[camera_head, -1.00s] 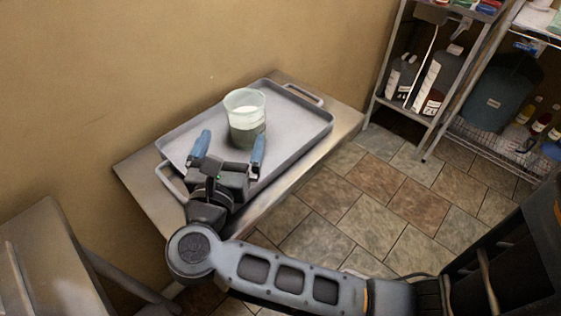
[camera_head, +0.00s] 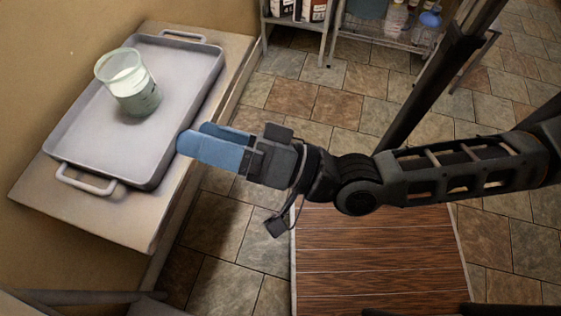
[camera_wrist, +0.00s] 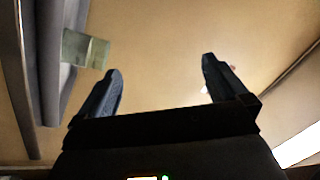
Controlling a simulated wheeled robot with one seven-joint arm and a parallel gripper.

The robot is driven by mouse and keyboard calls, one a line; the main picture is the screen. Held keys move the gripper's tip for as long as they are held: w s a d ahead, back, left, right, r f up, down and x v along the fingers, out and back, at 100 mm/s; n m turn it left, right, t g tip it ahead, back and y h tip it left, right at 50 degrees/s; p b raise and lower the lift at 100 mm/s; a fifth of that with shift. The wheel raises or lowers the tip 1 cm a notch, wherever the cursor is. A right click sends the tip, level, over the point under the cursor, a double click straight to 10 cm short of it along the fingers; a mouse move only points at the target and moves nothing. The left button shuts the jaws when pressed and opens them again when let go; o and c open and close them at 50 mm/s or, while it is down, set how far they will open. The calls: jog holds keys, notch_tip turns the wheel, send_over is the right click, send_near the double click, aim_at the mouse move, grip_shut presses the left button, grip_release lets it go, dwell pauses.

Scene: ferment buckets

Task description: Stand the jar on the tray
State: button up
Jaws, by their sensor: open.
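The tray lies on a small table. It has raised rims and a handle at each end. My gripper (camera_head: 192,146) is open and empty, off the tray's right side, with its blue fingers pointing left towards the tray. In the wrist view the jar (camera_wrist: 86,49) shows at upper left beside the tray's edge (camera_wrist: 50,80), clear of my fingers (camera_wrist: 160,80).
The table (camera_head: 120,222) stands against the tan wall (camera_head: 60,55). A wire shelf (camera_head: 385,45) with bottles is at the back. Tiled floor (camera_head: 325,105) lies open right of the table. A brown wooden-looking surface (camera_head: 375,260) is below my arm.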

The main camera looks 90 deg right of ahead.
jog(key=s+a+f+n+g+y, duration=0.2)
jog(key=s+f+n+g+y, duration=0.2)
jog(key=s+n, duration=0.5)
jog(key=n+g, duration=0.1)
jog(key=n, duration=0.2)
jog(key=shift+n+g, duration=0.4)
